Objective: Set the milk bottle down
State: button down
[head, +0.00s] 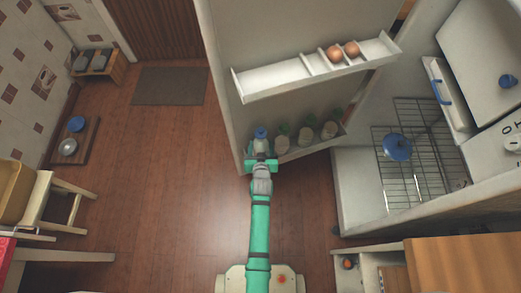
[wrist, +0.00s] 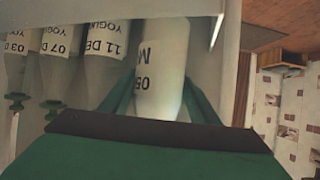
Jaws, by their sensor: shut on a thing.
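The milk bottle (head: 261,145) is pale with a blue cap, at the left end of the lower shelf on the open fridge door. My gripper (head: 261,161) is shut on it. In the wrist view the milk bottle (wrist: 160,72) stands between my two green fingers (wrist: 158,100), its label upside down in the picture. Its base is at the shelf's pale rail (wrist: 90,12); I cannot tell whether it rests on the shelf floor.
Several yogurt bottles (head: 282,142) with green caps stand to the right on the same shelf. The fridge's wire rack (head: 424,150) carries a blue round-topped thing (head: 397,147). The wooden floor at left is mostly clear.

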aim_at(261, 150)
jog(key=shift+w+f, duration=0.15)
jog(key=shift+f, duration=1.8)
jog(key=shift+w+a+f, duration=0.1)
jog(key=shift+w+f, duration=0.1)
jog(key=shift+f, duration=0.1)
jog(key=shift+f, duration=0.1)
jog(key=c, duration=0.9)
grip_release()
jog(key=shift+s+f, duration=0.1)
jog(key=shift+f, duration=0.05)
jog(key=shift+c, duration=0.2)
